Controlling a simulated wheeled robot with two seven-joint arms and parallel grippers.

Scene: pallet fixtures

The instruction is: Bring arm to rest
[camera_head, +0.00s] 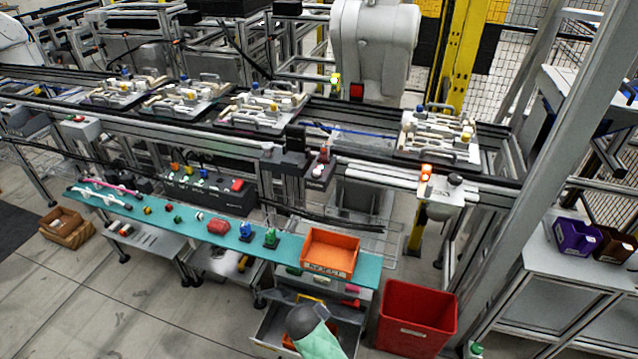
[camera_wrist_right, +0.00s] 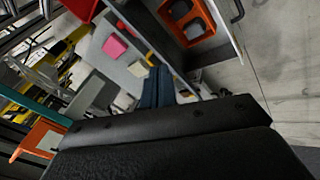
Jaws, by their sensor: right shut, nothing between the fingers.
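My right gripper (camera_wrist_right: 157,88) shows in the wrist view as dark fingers beyond the black wrist housing. The fingers are together and hold nothing. They are over a lower shelf area with a drawer. In the head view a part of my arm, grey and pale green, comes in at the bottom centre, in front of the drawers below the teal worktop (camera_head: 285,248). The right gripper itself cannot be made out there. My left gripper is in neither view.
An orange bin (camera_head: 330,252) stands on the worktop's right end. A red crate (camera_head: 415,318) stands on the floor to the right of my arm. Pallet fixtures (camera_head: 437,135) sit on the conveyor behind. In the wrist view an orange tray (camera_wrist_right: 190,22) is close by.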

